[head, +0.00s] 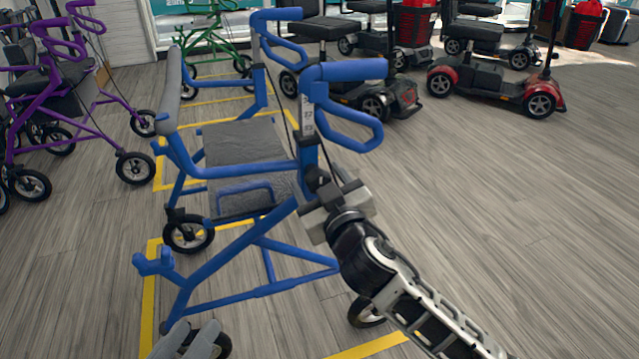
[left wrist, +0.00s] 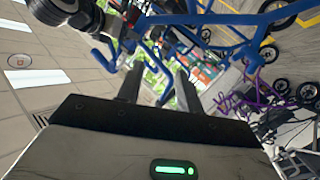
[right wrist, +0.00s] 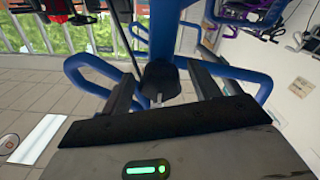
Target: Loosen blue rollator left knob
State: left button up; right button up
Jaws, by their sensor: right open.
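The blue rollator (head: 240,265) stands in the middle of the head view, its handles pointing right. Its near handle post, on the rollator's left side, carries a black knob (right wrist: 160,82), seen in the right wrist view. My right gripper (head: 328,195) is at this post; in the right wrist view its open fingers (right wrist: 162,85) lie on either side of the knob, with a gap visible. In the head view the gripper mostly hides the knob. My left gripper (head: 190,342) is low at the bottom edge; in the left wrist view its fingers (left wrist: 158,88) are apart and empty.
A purple rollator (head: 70,95) stands at left and a green one (head: 205,50) behind. Several mobility scooters (head: 500,85) stand at the back right. Yellow lines (head: 148,290) mark the floor. Floor at right is clear.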

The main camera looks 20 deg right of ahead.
jog(key=c, duration=1)
